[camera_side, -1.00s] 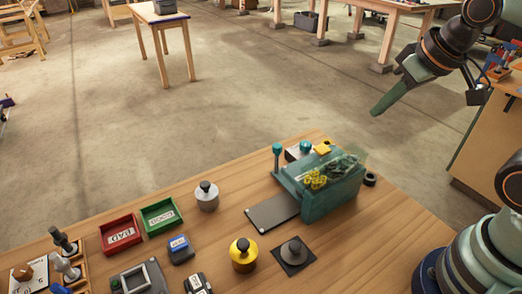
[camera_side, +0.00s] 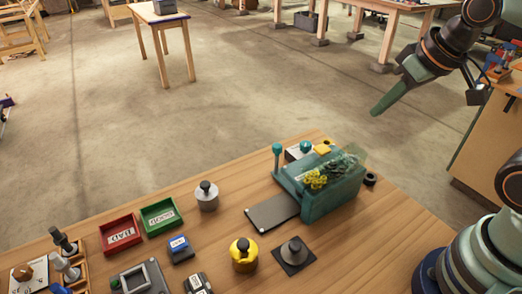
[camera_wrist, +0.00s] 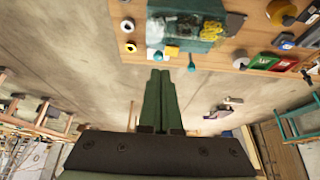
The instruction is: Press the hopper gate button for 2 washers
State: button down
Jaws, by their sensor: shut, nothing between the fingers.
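The teal hopper (camera_side: 318,200) stands on the wooden table, with yellow washers (camera_side: 314,181) and dark pieces under its clear cover; it also shows in the wrist view (camera_wrist: 187,42). Beside its back left end are a round teal knob (camera_side: 305,147), a teal-topped post (camera_side: 277,151) and a yellow block (camera_side: 322,149). I cannot tell for certain which of these is the gate button. My gripper (camera_side: 375,112) is shut and empty, in the air beyond the table's far edge, apart from the hopper.
A grey plate (camera_side: 272,212) lies before the hopper. Red (camera_side: 121,235) and green (camera_side: 160,216) trays, a silver knobbed weight (camera_side: 207,196), a yellow knobbed weight (camera_side: 244,256) and a grey knobbed piece (camera_side: 294,252) stand nearby. A dark ring (camera_side: 370,179) lies right of the hopper.

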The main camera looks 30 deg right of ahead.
dwell(0.7)
jog(key=n+t, duration=0.2)
jog(key=n, duration=0.9)
send_over(325, 149)
jog(key=shift+f+y, duration=0.3)
jog(key=shift+f, duration=1.1)
jog(key=shift+f, duration=0.15)
jog(key=shift+f, duration=4.25)
jog(key=shift+f, duration=0.15)
jog(key=shift+f, duration=0.3)
